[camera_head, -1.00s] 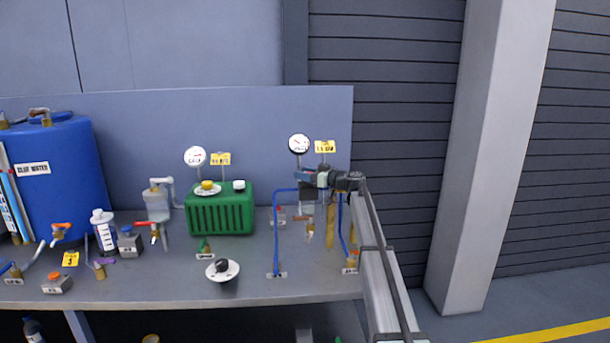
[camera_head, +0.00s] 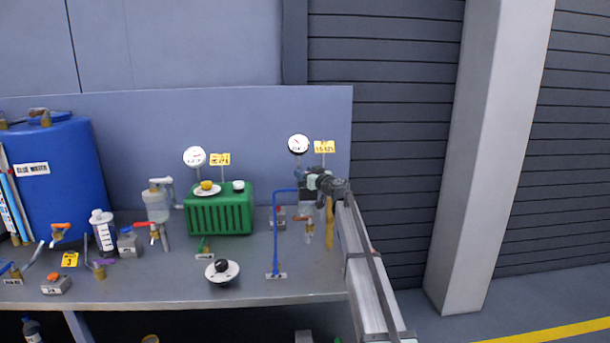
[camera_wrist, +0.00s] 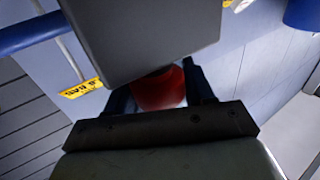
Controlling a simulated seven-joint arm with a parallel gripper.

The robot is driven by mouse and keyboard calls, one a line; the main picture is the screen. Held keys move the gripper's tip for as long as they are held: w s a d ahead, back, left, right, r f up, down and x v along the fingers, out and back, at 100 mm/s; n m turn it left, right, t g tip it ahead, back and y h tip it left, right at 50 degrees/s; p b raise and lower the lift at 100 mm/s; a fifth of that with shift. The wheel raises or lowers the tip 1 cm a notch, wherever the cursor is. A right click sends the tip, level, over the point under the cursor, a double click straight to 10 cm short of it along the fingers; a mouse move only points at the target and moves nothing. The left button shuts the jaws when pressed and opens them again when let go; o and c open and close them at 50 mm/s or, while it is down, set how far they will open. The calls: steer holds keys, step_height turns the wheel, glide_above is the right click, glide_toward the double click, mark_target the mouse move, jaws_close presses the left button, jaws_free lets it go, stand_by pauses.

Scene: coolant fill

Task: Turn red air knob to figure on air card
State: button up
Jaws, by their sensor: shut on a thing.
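The red air knob (camera_wrist: 158,90) shows in the wrist view between the two dark fingers of my gripper (camera_wrist: 162,96), which is shut on it. A grey block covers the knob's upper part. In the head view my gripper (camera_head: 311,183) is at the right end of the bench, and the knob is hidden there. The yellow air card (camera_head: 324,147) stands just above my gripper, beside a round white gauge (camera_head: 298,144). A yellow card (camera_wrist: 80,89) also shows at the left of the wrist view. The figures and gauge needle are too small to read surely.
A blue pipe (camera_head: 275,235) rises just left of my gripper. A green ribbed box (camera_head: 220,212), a black knob on a white dial (camera_head: 222,270) and a blue tank (camera_head: 58,175) stand further left.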

steer(key=shift+d+m+t+h, duration=0.1)
steer(key=shift+m+t+h, duration=0.6)
steer(key=shift+m+h, duration=0.65)
steer(key=shift+d+m+t+h, duration=0.15)
steer(key=shift+m+t+h, duration=0.3)
steer(key=shift+h, duration=1)
steer(key=o, duration=1)
steer(key=shift+w, duration=0.1)
steer(key=s, duration=0.4)
steer(key=s+d, duration=0.1)
steer(key=s, duration=0.4)
steer(key=s+d, duration=0.1)
steer(key=s, duration=0.3)
steer(key=shift+s+d, duration=0.15)
steer(key=shift+s, duration=0.2)
